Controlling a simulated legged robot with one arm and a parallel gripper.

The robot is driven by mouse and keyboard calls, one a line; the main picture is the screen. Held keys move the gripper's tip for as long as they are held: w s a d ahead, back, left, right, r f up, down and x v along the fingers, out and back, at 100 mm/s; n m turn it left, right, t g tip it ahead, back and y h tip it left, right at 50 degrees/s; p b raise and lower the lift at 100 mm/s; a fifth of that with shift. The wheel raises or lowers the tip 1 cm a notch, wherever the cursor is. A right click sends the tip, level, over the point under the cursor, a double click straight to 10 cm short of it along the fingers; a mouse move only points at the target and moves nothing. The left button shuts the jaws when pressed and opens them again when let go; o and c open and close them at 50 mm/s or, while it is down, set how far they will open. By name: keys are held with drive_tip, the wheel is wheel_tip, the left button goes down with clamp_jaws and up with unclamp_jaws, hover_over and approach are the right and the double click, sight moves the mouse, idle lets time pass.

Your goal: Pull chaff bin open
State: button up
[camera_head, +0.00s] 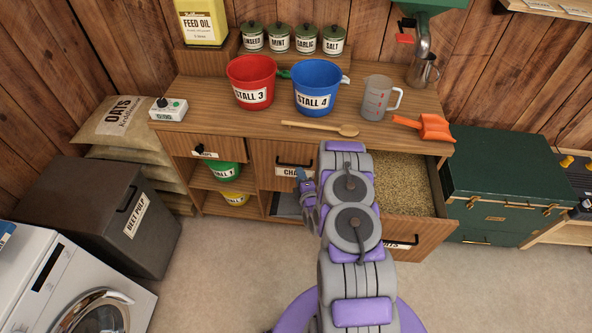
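The chaff bin (270,174) is a wooden front in the middle of the counter, with a white label reading "CHA", the rest hidden. It looks flush with the cabinet. A dark handle shows above its label, partly hidden. My gripper (302,177) is in front of the label's right end, close to the bin front. It is small and partly hidden by my arm, so I cannot tell whether it is open or touching the handle.
To the right, an open bin (419,232) full of pale grain sticks out from the cabinet. The counter (215,118) bears a red bucket (251,75), a blue bucket (316,82), a jug (378,98), a wooden spoon (318,128) and an orange scoop (432,128). A green chest (500,180) stands right.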

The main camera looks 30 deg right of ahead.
drive_tip(key=b+x, duration=0.1)
drive_tip(key=x, duration=0.5)
drive_tip(key=shift+s+d, duration=0.1)
clamp_jaws()
drive_tip(key=shift+s+f, duration=0.1)
idle(0.5)
